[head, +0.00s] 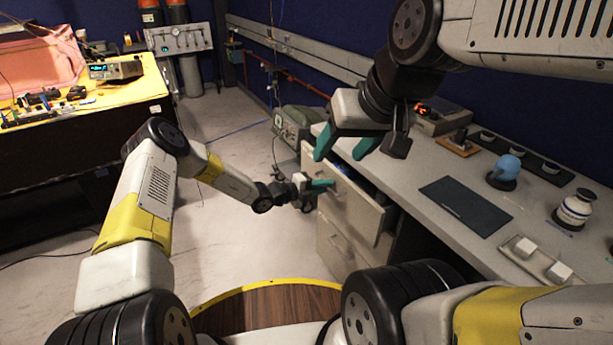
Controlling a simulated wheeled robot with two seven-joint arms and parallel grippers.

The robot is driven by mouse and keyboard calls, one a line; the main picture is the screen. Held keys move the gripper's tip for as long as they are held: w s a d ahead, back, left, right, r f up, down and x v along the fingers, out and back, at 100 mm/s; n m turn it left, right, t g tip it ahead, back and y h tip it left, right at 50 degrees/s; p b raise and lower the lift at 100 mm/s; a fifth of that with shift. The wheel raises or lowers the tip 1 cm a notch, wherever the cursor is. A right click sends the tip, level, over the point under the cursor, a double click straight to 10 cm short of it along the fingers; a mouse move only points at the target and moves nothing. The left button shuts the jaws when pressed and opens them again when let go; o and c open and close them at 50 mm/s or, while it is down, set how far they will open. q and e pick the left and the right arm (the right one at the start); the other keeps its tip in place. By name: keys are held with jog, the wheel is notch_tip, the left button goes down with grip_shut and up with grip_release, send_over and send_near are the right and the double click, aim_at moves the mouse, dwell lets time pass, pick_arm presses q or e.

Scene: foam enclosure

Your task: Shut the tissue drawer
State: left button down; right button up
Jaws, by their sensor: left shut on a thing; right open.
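The tissue drawer (360,215) is the top pale drawer under the counter, and it stands pulled out, with a dark gap showing behind its front. My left gripper (326,186) has teal fingers and is at the drawer's front, shut on its handle; the fingers partly hide the handle. My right gripper (345,152) is open and empty, with its teal fingers pointing down over the drawer's upper edge and the counter's edge. Whether it touches the drawer I cannot tell. The drawer's contents are mostly hidden.
The grey counter (410,178) holds a dark mat (466,205), a blue round object (506,168), a white jar (575,208) and a tray with white blocks (540,262). Another drawer front (338,247) lies below. Open floor (225,225) lies left; a yellow-topped bench (130,90) stands beyond.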

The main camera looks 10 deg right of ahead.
pick_arm(q)
jog(key=shift+w+d, duration=0.1)
jog(key=shift+d, duration=0.3)
jog(key=c, duration=1.5)
grip_release()
jog(key=v, duration=0.8)
jog(key=shift+f, duration=0.1)
